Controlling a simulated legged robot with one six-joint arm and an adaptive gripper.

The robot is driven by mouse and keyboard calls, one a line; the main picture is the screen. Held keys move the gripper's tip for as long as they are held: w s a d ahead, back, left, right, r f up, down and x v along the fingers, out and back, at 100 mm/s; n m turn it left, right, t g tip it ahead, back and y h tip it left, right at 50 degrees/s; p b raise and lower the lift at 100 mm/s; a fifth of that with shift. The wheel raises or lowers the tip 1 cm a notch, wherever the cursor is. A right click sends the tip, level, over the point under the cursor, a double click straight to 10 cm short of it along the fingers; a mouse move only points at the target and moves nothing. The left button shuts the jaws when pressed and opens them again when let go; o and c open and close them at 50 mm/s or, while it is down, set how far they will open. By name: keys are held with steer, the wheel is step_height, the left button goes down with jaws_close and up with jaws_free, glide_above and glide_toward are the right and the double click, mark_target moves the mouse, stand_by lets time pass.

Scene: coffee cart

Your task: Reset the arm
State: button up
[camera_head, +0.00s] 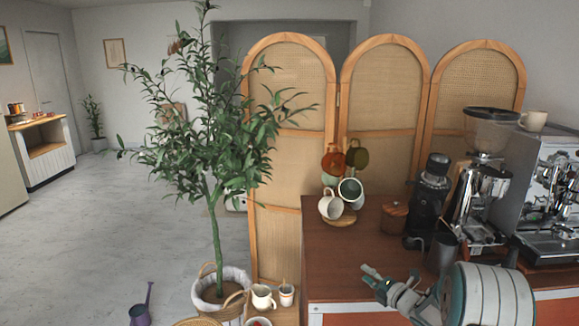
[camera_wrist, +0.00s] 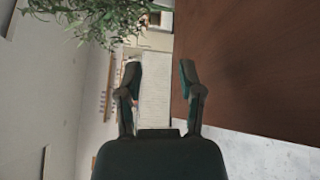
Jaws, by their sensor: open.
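My gripper (camera_head: 390,283) is at the lower right of the head view, in front of the near edge of the brown cart top (camera_head: 355,255). In the wrist view my gripper (camera_wrist: 160,80) has its two dark fingers spread apart with nothing between them. My pale, ringed arm link fills the lower right corner of the head view. The brown cart top also shows at the upper right of the wrist view (camera_wrist: 245,60), and the picture there is turned on its side.
On the cart stand a mug tree (camera_head: 340,219) with several mugs, a wooden-lidded pot (camera_head: 394,216), a grinder (camera_head: 482,185) and an espresso machine (camera_head: 550,190). A potted tree (camera_head: 215,190) and folding screen (camera_head: 290,90) stand left and behind. The floor (camera_head: 110,220) is open at left.

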steer(key=shift+w+r+m+h, duration=0.1)
steer(key=shift+r+m+h, duration=0.25)
steer(key=shift+r, duration=0.45)
steer(key=s+r+m+g+h, duration=0.1)
steer(key=s+r+m+h, duration=0.95)
steer(key=r+m, duration=0.45)
steer(key=s+a+m+g, duration=0.2)
steer(key=s+m, duration=0.2)
steer(key=s, duration=0.6)
steer(key=s+a+f+m+g+y, duration=0.1)
steer(key=s+a+m+g, duration=0.1)
steer(key=s, duration=0.9)
steer(key=s+a+m+g, duration=0.3)
steer(key=s+m+g, duration=0.1)
steer(key=s, duration=0.6)
steer(key=shift+s+f+m+y, duration=0.2)
steer(key=shift+f+m+y, duration=0.15)
steer(key=shift+m, duration=0.5)
steer(key=shift+r, duration=0.1)
